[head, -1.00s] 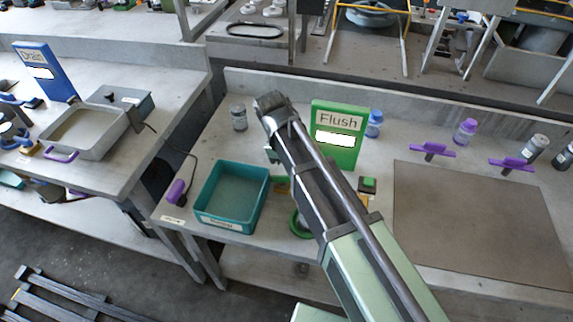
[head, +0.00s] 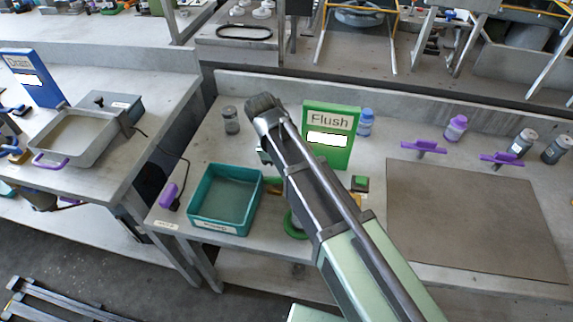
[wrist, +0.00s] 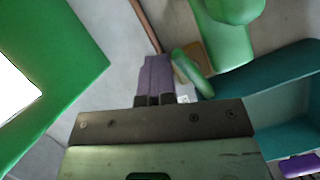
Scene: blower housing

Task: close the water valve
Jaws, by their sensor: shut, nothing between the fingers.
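My gripper (wrist: 155,66) is shut and empty in the wrist view, its purple fingers side by side. A green lever-like handle (wrist: 193,72) lies just right of the fingertips, very close; I cannot tell whether they touch. A brass-coloured part shows behind it, with a larger green rounded part (wrist: 226,42) above. A copper pipe (wrist: 146,25) runs above the fingertips. In the head view my arm hides the gripper and most of the valve area; part of a green ring (head: 293,224) shows left of the arm. I cannot tell the valve's setting.
The green Flush sign (head: 331,135) stands just right of my arm. A teal tray (head: 226,199) lies left of it; the tray also fills the right of the wrist view (wrist: 285,95). Bottles stand at the back. A grey mat (head: 470,220) lies clear at right.

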